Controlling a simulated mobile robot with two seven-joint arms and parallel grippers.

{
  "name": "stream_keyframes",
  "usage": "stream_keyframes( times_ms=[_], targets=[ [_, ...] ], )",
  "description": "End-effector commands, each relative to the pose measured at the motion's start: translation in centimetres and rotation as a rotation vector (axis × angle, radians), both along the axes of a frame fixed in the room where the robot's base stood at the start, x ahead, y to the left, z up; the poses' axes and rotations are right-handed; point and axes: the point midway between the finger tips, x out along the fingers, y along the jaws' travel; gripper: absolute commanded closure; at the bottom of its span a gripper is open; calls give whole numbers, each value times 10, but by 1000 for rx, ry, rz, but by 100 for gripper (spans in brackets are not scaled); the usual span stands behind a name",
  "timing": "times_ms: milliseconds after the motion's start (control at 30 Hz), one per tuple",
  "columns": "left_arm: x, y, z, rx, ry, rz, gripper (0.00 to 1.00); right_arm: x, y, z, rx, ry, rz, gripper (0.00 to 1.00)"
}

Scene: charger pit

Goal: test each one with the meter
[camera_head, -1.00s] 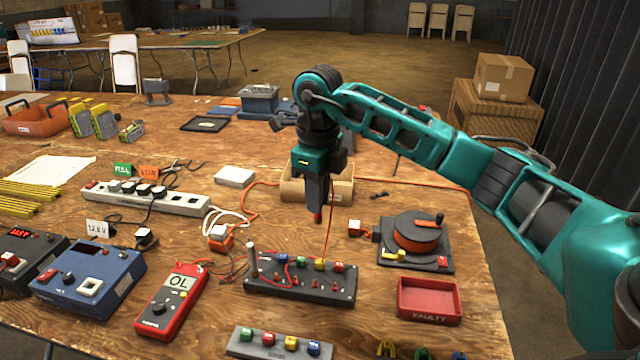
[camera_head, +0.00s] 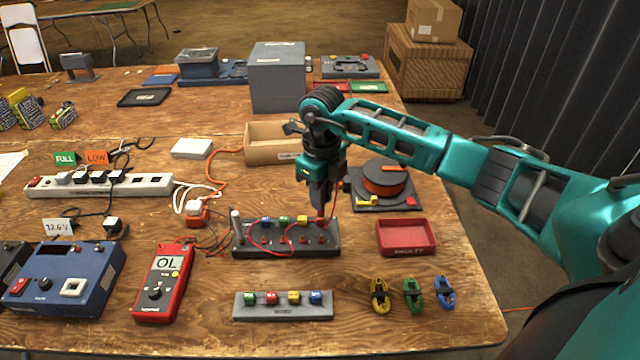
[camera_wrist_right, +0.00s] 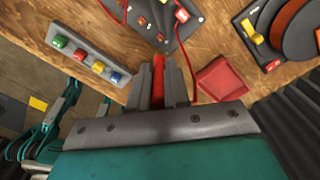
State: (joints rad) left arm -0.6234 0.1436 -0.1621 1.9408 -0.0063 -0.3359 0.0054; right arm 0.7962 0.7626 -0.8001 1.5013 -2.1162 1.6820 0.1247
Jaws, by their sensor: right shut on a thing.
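My right gripper (camera_head: 321,205) is shut on a red probe (camera_wrist_right: 158,85), which shows between its fingers in the right wrist view. It hangs over the right end of a dark test board (camera_head: 250,252), by the red-topped piece there. Whether the probe touches anything is hidden. The board carries a row of coloured pieces, red contacts, red wires and a pale upright post (camera_head: 236,225) at its left. The red meter (camera_head: 163,285) lies to the left, its screen reading OL. A grey strip (camera_head: 283,313) in front holds green, red, yellow and blue pieces. My left gripper is not seen.
An empty red tray (camera_head: 406,250) marked FAULTY stands right of the board, with yellow, green and blue clips (camera_head: 412,294) in front. An orange reel (camera_head: 384,180) lies behind. A power strip (camera_head: 130,188) and blue supply (camera_head: 65,285) are left.

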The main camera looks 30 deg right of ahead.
Motion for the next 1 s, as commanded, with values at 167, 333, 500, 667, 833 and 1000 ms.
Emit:
stream_keyframes(
  times_ms=[167, 333, 500, 667, 833, 1000],
  targets=[
    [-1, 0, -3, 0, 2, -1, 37, 0, 0, -7, 0, 0, -2, 100],
    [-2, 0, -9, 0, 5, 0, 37, 0, 0, -21, 0, 1, -2, 100],
    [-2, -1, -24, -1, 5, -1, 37, 0, 0, -41, 1, 0, -1, 100],
    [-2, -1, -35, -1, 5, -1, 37, 0, 0, -56, -1, 0, -1, 100],
    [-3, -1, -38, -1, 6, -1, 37, 0, 0, -61, 0, -1, -1, 100],
    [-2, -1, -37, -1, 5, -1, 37, 0, 0, -60, 0, -1, -1, 100]
  ],
)
